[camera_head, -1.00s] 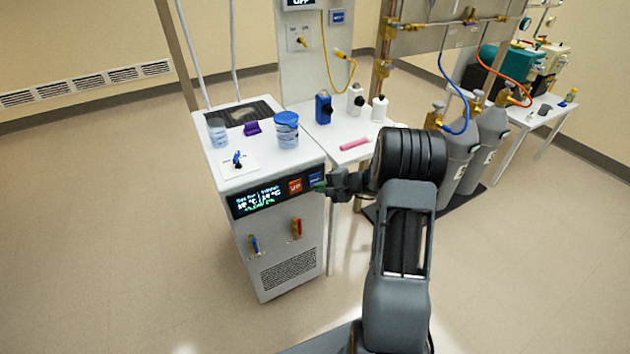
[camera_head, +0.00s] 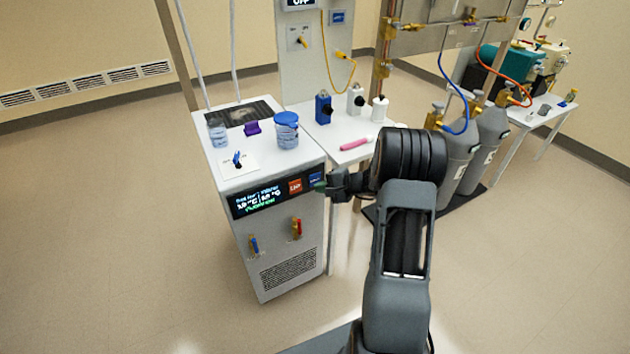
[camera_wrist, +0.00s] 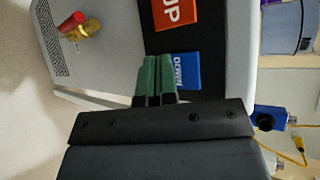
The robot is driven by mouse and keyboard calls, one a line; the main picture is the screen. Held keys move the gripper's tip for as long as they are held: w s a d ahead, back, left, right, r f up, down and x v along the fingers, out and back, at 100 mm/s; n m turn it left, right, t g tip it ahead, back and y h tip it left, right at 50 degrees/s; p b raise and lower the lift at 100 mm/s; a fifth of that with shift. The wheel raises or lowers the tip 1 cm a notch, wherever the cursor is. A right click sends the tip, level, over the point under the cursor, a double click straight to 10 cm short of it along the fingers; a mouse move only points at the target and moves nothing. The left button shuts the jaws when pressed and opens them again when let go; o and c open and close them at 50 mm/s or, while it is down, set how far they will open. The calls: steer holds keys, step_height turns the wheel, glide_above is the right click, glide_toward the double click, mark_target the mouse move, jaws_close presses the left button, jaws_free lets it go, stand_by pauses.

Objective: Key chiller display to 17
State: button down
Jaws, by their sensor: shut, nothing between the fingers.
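The chiller (camera_head: 282,240) is a white cabinet with a black display panel (camera_head: 258,202) on its upper front. The display shows two small readings in °C that are too blurred to read surely. An orange-red UP button (camera_head: 295,186) and a blue DOWN button (camera_head: 316,179) sit to the right of the readings. In the wrist view the UP button (camera_wrist: 176,12) and the DOWN button (camera_wrist: 186,72) show sideways. My gripper (camera_wrist: 157,62) is shut and empty, its green fingertips just beside the DOWN button. I cannot tell whether they touch the panel. It also shows in the head view (camera_head: 321,186).
Blue-handled and red-handled valves (camera_head: 297,229) stick out below the panel. A blue-lidded jar (camera_head: 286,130) and a purple item (camera_head: 252,128) stand on the chiller top. A white table (camera_head: 340,151) with bottles is behind right, and gas cylinders (camera_head: 489,142) stand farther right.

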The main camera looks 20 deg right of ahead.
steer(key=shift+w+f, duration=0.1)
steer(key=shift+w, duration=0.1)
stand_by(0.6)
steer(key=shift+w+b, duration=0.25)
steer(key=shift+b, duration=0.15)
steer(key=shift+w+a, duration=0.1)
steer(key=shift+w, duration=0.25)
stand_by(0.5)
steer(key=shift+b, duration=0.3)
steer(key=shift+s+b, duration=0.3)
steer(key=shift+s, duration=0.5)
steer(key=shift+s, duration=0.1)
steer(key=shift+s+d+b, duration=0.2)
steer(key=shift+s+b, duration=0.1)
steer(key=shift+s, duration=0.9)
steer(key=shift+s+d+b, duration=0.2)
steer(key=shift+s+b, duration=0.1)
steer(key=shift+s, duration=0.9)
stand_by(0.8)
